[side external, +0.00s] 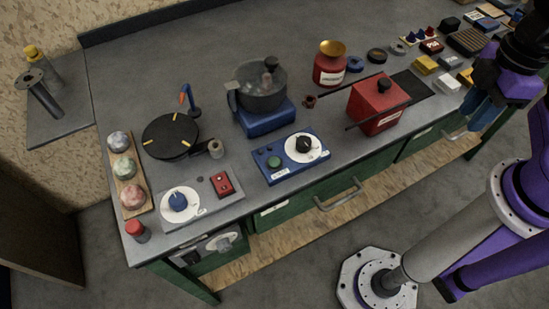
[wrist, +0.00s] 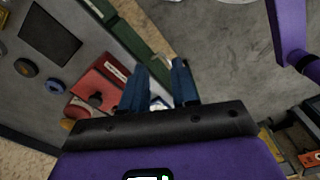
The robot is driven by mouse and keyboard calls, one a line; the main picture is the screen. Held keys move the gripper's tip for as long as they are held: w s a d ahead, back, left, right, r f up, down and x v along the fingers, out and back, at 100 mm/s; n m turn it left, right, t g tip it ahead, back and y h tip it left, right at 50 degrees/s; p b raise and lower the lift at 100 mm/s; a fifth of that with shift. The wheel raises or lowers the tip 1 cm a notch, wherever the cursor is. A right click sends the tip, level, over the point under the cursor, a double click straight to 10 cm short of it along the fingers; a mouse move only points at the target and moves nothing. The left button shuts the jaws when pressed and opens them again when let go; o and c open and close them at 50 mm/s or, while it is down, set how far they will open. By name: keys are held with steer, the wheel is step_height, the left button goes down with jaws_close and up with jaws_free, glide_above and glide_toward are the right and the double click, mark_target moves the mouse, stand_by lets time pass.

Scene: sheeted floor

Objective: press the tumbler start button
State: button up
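A round green button (side external: 273,161) sits on the left of a blue control panel (side external: 285,174), beside a white dial with a black knob (side external: 304,145). Its label is too small to read, so I cannot confirm it is the tumbler start button. A grey pot-like drum (side external: 262,91) stands on a blue base (side external: 265,119) behind that panel. My gripper (side external: 474,113) is at the right, off the bench's front edge and well away from the panel. The wrist view shows its two blue fingers (wrist: 159,84) apart, with nothing held between them.
A red box (side external: 378,105) with a black knob and long handles stands between my gripper and the blue panel; the wrist view also shows it (wrist: 98,84). A grey panel (side external: 202,206) holds a blue knob and red switch (side external: 222,183). Green drawers (side external: 310,200) line the front.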

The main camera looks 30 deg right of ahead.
jaws_close()
stand_by(1.4)
